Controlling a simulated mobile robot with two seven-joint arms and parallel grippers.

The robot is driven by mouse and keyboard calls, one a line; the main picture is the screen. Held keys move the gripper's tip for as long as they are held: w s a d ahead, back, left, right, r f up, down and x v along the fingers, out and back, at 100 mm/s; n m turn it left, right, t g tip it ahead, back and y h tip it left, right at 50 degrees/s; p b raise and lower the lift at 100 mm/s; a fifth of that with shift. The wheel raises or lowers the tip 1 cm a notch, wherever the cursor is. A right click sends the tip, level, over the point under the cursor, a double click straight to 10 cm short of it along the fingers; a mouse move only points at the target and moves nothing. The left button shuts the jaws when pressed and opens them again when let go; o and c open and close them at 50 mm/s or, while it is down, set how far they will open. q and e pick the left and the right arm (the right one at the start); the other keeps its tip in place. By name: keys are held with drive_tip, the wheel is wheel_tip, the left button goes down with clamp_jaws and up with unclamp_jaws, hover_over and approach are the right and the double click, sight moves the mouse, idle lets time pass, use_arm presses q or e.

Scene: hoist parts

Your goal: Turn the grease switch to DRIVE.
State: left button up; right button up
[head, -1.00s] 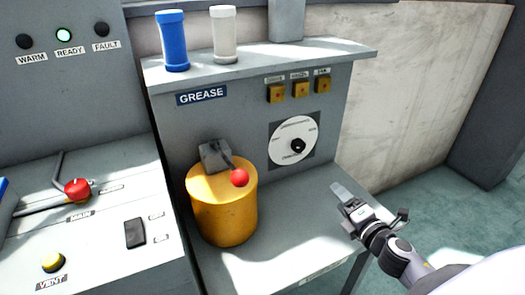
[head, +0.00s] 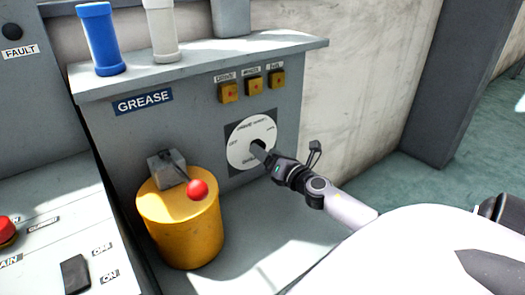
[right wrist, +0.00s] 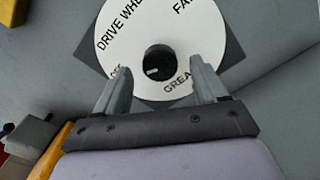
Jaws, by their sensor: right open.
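The grease switch is a white round dial (head: 242,133) with a black knob (right wrist: 158,59) at its centre, on the grey panel under the GREASE label (head: 143,102). In the right wrist view the dial (right wrist: 150,20) reads "DRIVE WHE…", "FA…" and "GREA…"; another label is partly hidden by a finger. A pale mark sits on the knob's lower left. My right gripper (head: 258,150) is open at the dial. Its fingers (right wrist: 158,75) stand either side of and just below the knob, apart from it. My left gripper is not in view.
A yellow drum (head: 181,228) with a red-balled lever (head: 197,189) stands left of my right gripper. Several yellow buttons (head: 253,84) sit above the dial. A blue cylinder (head: 100,40) and a white one (head: 162,32) stand on the shelf (head: 205,60). The bench (head: 235,235) is bare right of the drum.

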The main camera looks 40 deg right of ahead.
drive_tip(key=shift+w, duration=1)
drive_tip(key=c, duration=1.1)
drive_tip(key=shift+o, duration=0.2)
drive_tip(key=shift+m, duration=0.3)
drive_tip(key=shift+d+m+p, duration=0.1)
drive_tip(key=shift+m+p, duration=0.8)
drive_tip(key=shift+m, duration=3.2)
